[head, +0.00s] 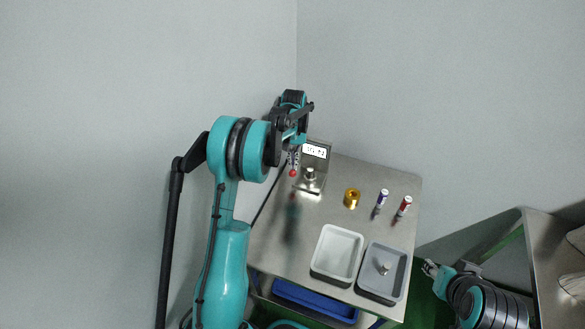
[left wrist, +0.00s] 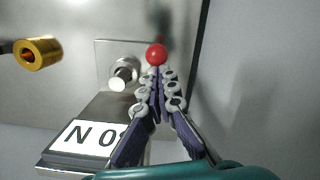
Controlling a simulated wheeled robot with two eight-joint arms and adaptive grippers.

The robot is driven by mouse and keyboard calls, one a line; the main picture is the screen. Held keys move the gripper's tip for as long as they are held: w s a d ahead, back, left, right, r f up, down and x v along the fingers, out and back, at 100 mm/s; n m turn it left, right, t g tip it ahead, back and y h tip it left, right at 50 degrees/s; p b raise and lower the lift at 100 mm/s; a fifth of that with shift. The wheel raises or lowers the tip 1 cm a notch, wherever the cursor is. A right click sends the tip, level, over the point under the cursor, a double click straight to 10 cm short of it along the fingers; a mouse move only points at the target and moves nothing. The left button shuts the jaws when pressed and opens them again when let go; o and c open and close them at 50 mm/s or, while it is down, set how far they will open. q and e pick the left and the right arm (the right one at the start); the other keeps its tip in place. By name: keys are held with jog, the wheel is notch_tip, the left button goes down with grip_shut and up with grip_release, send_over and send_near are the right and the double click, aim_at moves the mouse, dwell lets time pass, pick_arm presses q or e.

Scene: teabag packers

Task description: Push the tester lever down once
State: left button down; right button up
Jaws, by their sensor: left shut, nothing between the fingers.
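The tester (head: 313,180) stands at the back left of the metal table, with a metal base, a small round post and an upright block with a white label. Its lever ends in a red ball (head: 292,173); the ball also shows in the left wrist view (left wrist: 156,54). My left gripper (head: 294,160) is shut and empty, with its fingertips right at the red ball. I cannot tell if they touch it. The lever's rod is mostly hidden behind the fingers. My right gripper (head: 430,267) is low at the right, away from the tester; its jaws are too small to read.
A brass cylinder (head: 352,198) and two small cylinders, one blue-topped (head: 382,198) and one red-topped (head: 404,206), stand right of the tester. A white tray (head: 318,269) and a grey tray (head: 404,275) are at the front. Walls close in behind the table.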

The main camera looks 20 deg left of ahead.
pick_arm(q)
jog(key=shift+w+a+r, duration=0.2)
jog(key=shift+w+a, duration=0.1)
jog(key=shift+w, duration=0.45)
notch_tip(320, 180, up, 12)
jog(key=w, duration=0.1)
jog(key=shift+a, duration=0.25)
